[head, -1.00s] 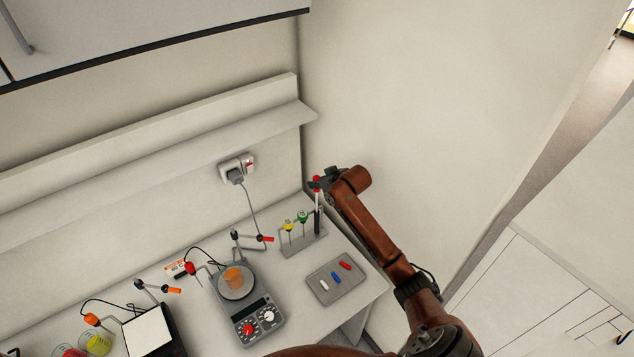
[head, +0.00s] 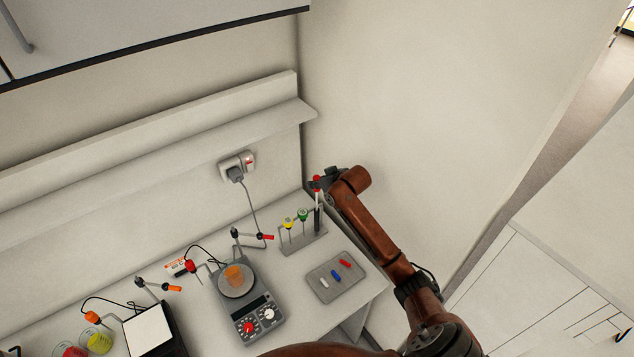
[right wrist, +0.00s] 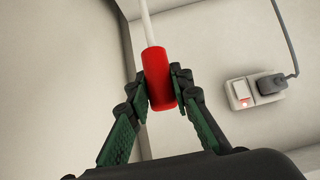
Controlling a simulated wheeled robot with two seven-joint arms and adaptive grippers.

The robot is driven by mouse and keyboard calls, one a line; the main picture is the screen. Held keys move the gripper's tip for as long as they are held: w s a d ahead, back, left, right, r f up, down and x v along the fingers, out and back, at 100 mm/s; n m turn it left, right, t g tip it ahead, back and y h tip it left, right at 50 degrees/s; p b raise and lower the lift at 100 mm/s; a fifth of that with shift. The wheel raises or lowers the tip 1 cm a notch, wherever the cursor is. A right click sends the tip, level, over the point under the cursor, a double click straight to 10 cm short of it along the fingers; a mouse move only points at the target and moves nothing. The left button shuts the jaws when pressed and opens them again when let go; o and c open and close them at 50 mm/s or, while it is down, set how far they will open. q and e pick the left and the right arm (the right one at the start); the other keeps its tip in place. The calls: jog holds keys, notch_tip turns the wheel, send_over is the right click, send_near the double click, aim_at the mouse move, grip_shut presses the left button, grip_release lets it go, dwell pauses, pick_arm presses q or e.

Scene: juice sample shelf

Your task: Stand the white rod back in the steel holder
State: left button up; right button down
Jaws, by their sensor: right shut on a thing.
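The white rod (right wrist: 147,22) has a thick red end piece (right wrist: 161,82). In the right wrist view my right gripper (right wrist: 160,90) is shut on this red piece, and the rod runs away from the fingers. In the head view my right gripper (head: 320,185) is at the back right corner of the bench, with the red end above the right end of the steel holder (head: 300,246). A dark upright piece shows below the red end. I cannot tell whether the rod's lower tip touches the holder. My left gripper is not in view.
Yellow-topped (head: 288,223) and green-topped (head: 302,214) rods stand in the holder. A grey tray (head: 352,281) with small white, blue and red pieces lies in front. A scale (head: 258,318) with an orange cup stands left. Walls are close behind and right.

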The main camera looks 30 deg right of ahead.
aim_at(317, 195)
jog(key=shift+f+b, duration=0.9)
jog(key=shift+f, duration=2.65)
dwell(0.4)
dwell(0.5)
jog(key=shift+p, duration=0.45)
jog(key=shift+f, duration=0.1)
jog(key=c, duration=1.7)
grip_release()
jog(key=shift+o, duration=0.2)
